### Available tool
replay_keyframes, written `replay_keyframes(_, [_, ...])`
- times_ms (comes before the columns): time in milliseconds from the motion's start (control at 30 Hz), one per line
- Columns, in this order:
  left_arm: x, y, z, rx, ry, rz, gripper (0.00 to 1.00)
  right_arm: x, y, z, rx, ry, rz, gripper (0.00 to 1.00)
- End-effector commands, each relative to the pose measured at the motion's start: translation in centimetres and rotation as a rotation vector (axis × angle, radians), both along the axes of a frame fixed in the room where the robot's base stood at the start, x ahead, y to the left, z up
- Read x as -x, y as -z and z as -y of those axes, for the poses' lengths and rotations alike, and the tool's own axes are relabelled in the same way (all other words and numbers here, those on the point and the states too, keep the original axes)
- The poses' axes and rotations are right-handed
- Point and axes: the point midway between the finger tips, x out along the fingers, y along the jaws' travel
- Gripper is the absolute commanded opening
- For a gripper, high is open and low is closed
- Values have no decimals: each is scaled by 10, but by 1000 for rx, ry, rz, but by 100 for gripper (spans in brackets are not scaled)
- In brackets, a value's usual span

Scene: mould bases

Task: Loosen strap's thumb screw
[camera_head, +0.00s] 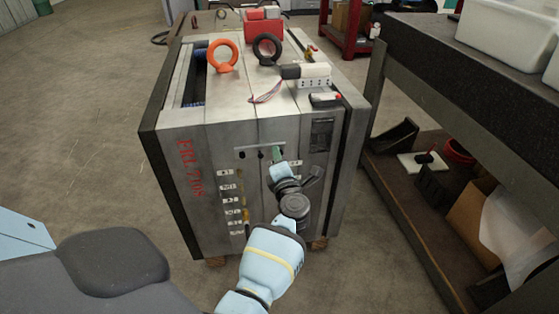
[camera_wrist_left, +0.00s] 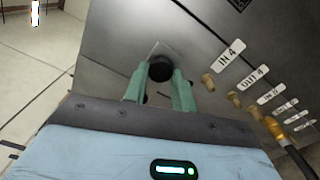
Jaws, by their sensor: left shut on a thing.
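The mould base (camera_head: 215,150) is a big grey steel block with red lettering on its side. A small metal strap (camera_head: 246,151) with dark knobs or holes lies across the upper part of its front face. My left gripper (camera_head: 277,154) reaches up to the strap's right end; its arm hides much of the face below. In the left wrist view, its green fingers (camera_wrist_left: 160,90) stand on both sides of a black round thumb screw (camera_wrist_left: 160,69) and are shut on it. A corner of the strap (camera_wrist_left: 160,48) shows behind the screw.
Labelled brass fittings (camera_wrist_left: 208,81) run in a row beside the gripper. An orange eyebolt (camera_head: 223,56), a black eyebolt (camera_head: 267,49) and a white connector block (camera_head: 314,77) sit on top. A dark workbench (camera_head: 460,85) with a loaded lower shelf stands right; the floor left is open.

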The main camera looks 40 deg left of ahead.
Motion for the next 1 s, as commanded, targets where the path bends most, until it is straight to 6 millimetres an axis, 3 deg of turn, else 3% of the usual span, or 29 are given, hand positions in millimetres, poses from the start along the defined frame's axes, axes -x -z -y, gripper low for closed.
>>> replay_keyframes(400, [0,1,0,109,1,125,4,7,8,2,3,1,-16,36])
replay_keyframes(900, [0,0,0,120,0,139,4,7,8,3,4,2,-18,36])
replay_keyframes(933, [0,0,0,119,0,139,28,7,8,3,4,2,-18,36])
replay_keyframes(1000, [0,0,0,119,0,139,37,7,8,3,4,2,-18,36])
